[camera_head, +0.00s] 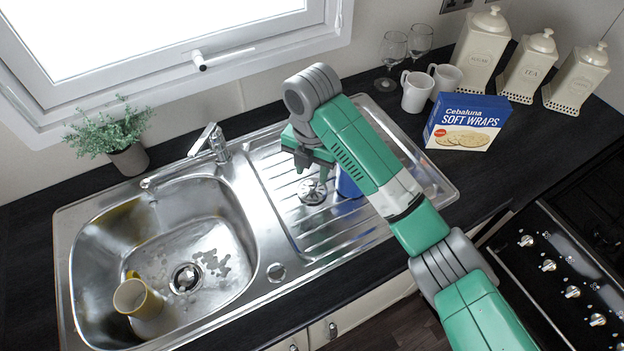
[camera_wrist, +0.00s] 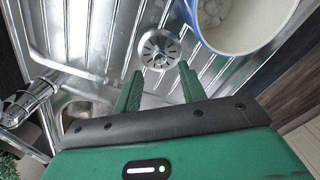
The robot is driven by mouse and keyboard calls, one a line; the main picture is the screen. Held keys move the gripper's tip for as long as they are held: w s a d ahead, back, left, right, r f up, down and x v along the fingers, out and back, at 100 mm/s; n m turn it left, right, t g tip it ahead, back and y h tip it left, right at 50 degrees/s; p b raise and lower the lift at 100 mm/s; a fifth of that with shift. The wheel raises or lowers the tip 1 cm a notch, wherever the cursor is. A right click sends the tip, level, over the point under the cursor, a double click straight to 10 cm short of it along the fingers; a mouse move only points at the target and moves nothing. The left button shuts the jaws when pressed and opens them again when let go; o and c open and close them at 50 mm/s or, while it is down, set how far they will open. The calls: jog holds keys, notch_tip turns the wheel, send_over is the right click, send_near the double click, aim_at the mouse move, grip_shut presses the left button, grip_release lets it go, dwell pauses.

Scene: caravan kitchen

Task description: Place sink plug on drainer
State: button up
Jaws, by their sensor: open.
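The sink plug (camera_head: 312,192), a round metal strainer-like disc, lies on the ridged metal drainer (camera_head: 283,222) to the right of the basin. In the wrist view the plug (camera_wrist: 160,49) shows its slotted top, just beyond the fingertips, and appears flat on the drainer (camera_wrist: 95,32). My gripper (camera_head: 314,172) is over the drainer, close to the plug. In the wrist view my gripper (camera_wrist: 160,72) is open, with nothing between its two green fingers. The exact height of the fingertips above the plug is hard to tell.
A blue-rimmed white container (camera_wrist: 240,25) stands close beside the plug; my arm partly hides its blue side (camera_head: 346,184). The basin holds a yellow mug (camera_head: 138,298). The tap (camera_head: 209,142) stands behind the basin.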

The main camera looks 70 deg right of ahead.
aim_at(312, 184)
notch_tip(312, 184, up, 7)
jog(key=p, duration=0.2)
jog(key=shift+r+p, duration=0.15)
jog(key=shift+p, duration=0.15)
